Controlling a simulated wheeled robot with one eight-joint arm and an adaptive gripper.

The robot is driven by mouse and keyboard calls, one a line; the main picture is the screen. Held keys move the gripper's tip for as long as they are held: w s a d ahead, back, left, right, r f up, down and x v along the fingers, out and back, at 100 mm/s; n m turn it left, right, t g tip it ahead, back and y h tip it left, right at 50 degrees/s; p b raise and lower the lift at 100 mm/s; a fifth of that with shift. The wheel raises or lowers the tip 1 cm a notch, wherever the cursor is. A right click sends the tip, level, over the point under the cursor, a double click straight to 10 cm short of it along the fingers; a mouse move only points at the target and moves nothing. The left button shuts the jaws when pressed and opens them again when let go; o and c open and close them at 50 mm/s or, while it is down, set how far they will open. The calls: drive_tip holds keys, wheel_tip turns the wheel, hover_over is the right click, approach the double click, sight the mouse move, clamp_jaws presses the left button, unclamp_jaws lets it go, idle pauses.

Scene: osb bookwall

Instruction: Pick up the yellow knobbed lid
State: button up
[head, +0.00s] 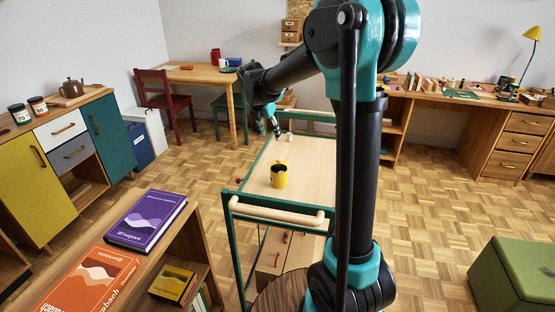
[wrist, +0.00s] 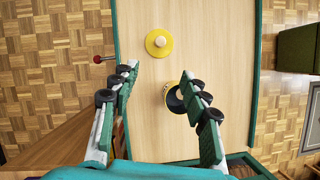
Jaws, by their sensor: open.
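The yellow knobbed lid (wrist: 152,50) lies flat on the pale trolley top in the wrist view, its round pale knob pointing up. My gripper (wrist: 160,70) is open and empty, with its two fingers spread apart below the lid in that view. In the head view my gripper (head: 276,132) hangs above the far part of the trolley, pointing down. I cannot clearly make out the lid in the head view.
A yellow mug (head: 279,180) with a dark inside stands on the trolley top (head: 312,165); in the wrist view it shows (wrist: 174,99) close to the right finger. A green frame edges the trolley. A red knob (wrist: 97,59) sticks out at its left side.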

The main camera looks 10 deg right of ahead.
sight(278, 160)
drive_tip(key=x, duration=1.7)
drive_tip(key=shift+w, duration=0.25)
drive_tip(key=c, duration=1)
drive_tip(key=shift+c, duration=0.2)
